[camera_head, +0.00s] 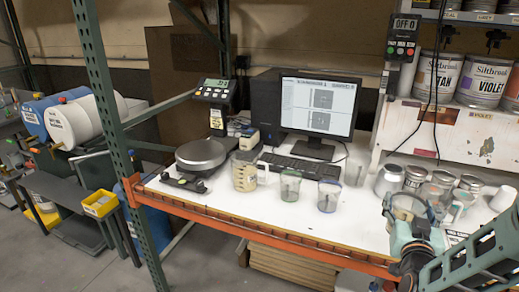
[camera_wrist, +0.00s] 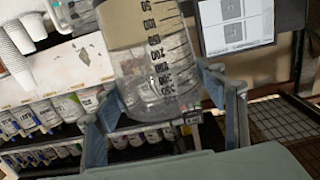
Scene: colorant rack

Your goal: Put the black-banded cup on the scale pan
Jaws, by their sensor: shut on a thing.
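My gripper (camera_head: 411,212) is at the right front of the bench. In the wrist view its two grey-blue fingers (camera_wrist: 165,112) stand either side of a clear cup with black graduation marks (camera_wrist: 150,65), shut on it. The cup appears tilted in the wrist view, and its top is cut off there. In the head view the cup (camera_head: 404,203) is partly behind the fingers; I cannot make out a black band. The round metal scale pan (camera_head: 201,153) is at the left of the bench, empty, well apart from my gripper. The scale display (camera_head: 215,92) stands behind it.
Several cans and jars (camera_head: 389,180) crowd the right side. A green rack post (camera_head: 110,110) rises at the left.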

